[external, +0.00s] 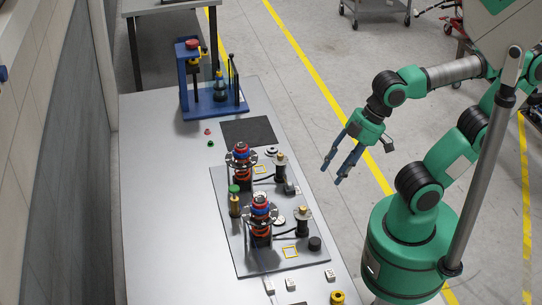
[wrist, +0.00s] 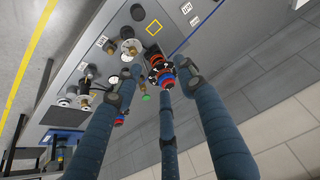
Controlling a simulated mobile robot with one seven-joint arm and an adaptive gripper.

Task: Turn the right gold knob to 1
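Two gold knobs sit on dark posts on the grey plate of the bench. One gold knob (external: 303,214) is nearer the camera in the external view, and the other gold knob (external: 280,159) is farther back. Gold parts beside pale discs also show in the wrist view (wrist: 131,50), but their markings are too small to read. My gripper (external: 331,176) hangs in the air right of the bench, apart from both knobs. Its blue fingers (wrist: 160,72) are spread and empty, pointing down-left in the external view. I cannot read either knob's setting.
Two red, blue and black flanged stacks (external: 260,212) (external: 241,160) stand left of the knobs. A green-topped yellow cylinder (external: 234,203) stands near them. A blue frame stand (external: 190,85) is at the bench's far end. The bench's left part (external: 165,220) is clear.

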